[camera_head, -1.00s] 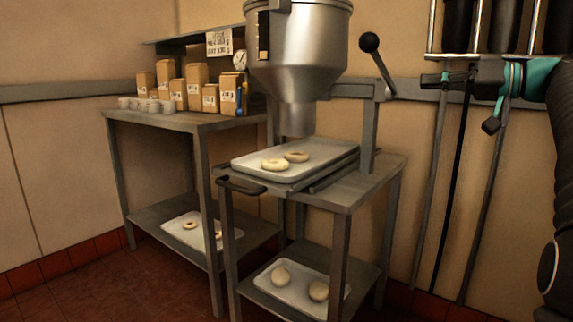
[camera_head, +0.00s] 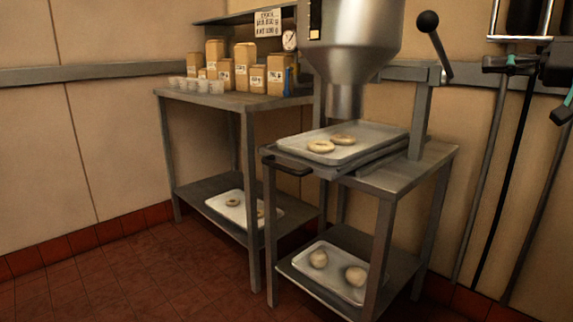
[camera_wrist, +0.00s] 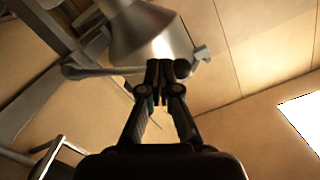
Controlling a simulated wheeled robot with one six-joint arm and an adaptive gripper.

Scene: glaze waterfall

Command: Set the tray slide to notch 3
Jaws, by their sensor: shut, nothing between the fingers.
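The tray slide is on the right-hand table under the hopper nozzle. A metal tray (camera_head: 372,150) with two dough rings (camera_head: 331,143) lies on it, and a dark handle (camera_head: 287,166) sticks out at its front left. The notches are too small to make out.
The hopper (camera_head: 352,40) hangs over the tray, with a black-knobbed lever (camera_head: 428,22) at its right. A left table (camera_head: 235,101) holds paper bags and small cups. Lower shelves hold trays with dough. The red tiled floor (camera_head: 130,275) in front is clear.

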